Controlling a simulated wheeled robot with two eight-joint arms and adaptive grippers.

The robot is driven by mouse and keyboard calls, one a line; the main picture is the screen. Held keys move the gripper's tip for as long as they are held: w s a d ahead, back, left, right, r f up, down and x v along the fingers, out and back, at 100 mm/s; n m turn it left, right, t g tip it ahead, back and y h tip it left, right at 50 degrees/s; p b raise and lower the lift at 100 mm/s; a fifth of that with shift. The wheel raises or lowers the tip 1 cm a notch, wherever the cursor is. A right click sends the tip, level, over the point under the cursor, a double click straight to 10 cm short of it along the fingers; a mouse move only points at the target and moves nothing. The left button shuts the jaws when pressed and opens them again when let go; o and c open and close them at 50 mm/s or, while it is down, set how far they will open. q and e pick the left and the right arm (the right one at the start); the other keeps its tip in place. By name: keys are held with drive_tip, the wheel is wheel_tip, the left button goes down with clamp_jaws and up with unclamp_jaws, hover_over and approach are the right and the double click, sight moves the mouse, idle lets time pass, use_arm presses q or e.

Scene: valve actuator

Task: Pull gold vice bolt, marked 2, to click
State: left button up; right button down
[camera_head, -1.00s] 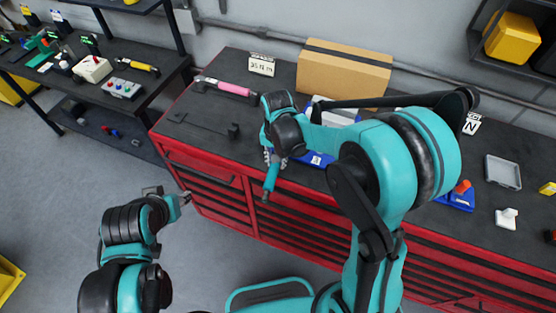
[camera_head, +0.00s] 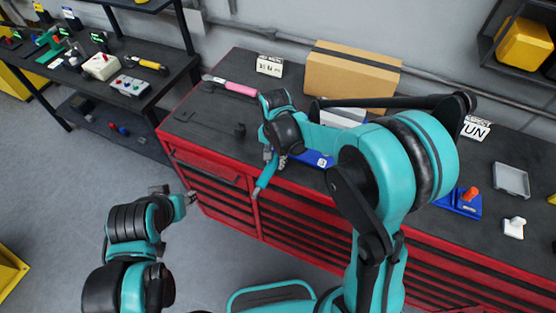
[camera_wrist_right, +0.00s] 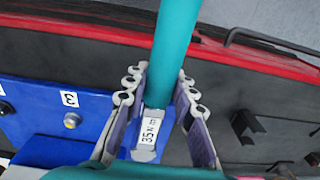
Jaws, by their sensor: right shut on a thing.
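My right gripper (camera_head: 271,158) is at the front edge of the red workbench. In the right wrist view its two fingers (camera_wrist_right: 160,88) are closed around a teal-handled tool (camera_wrist_right: 176,40) with a white "35 N m" label. The handle (camera_head: 263,180) points out over the front edge. The tool's far end is hidden by the gripper. A blue block (camera_wrist_right: 30,112) lies beside the fingers, with a label 3 and a grey bolt (camera_wrist_right: 71,120). I cannot make out a gold bolt or a label 2. My left gripper (camera_head: 190,198) hangs left of the bench; its opening is unclear.
A pink-handled tool (camera_head: 232,88) lies at the bench's back left. A cardboard box (camera_head: 350,78) stands behind my right arm. A dark bracket (camera_wrist_right: 246,127) is close to the right of the fingers. A blue fixture with an orange knob (camera_head: 470,195) is further right.

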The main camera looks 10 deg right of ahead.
drive_tip(key=shift+w+a, duration=0.15)
idle(0.3)
drive_tip(key=shift+w+a+m, duration=0.65)
drive_tip(key=shift+a+m, duration=0.1)
drive_tip(key=shift+m, duration=0.25)
drive_tip(key=shift+w+a+b, duration=0.1)
drive_tip(key=shift+a+b, duration=0.05)
drive_tip(key=shift+b, duration=0.15)
drive_tip(key=shift+w+a+m, duration=0.5)
drive_tip(key=shift+w+m, duration=0.2)
drive_tip(key=shift+m, duration=0.2)
drive_tip(key=shift+s+r, duration=0.1)
drive_tip(key=shift+r, duration=0.1)
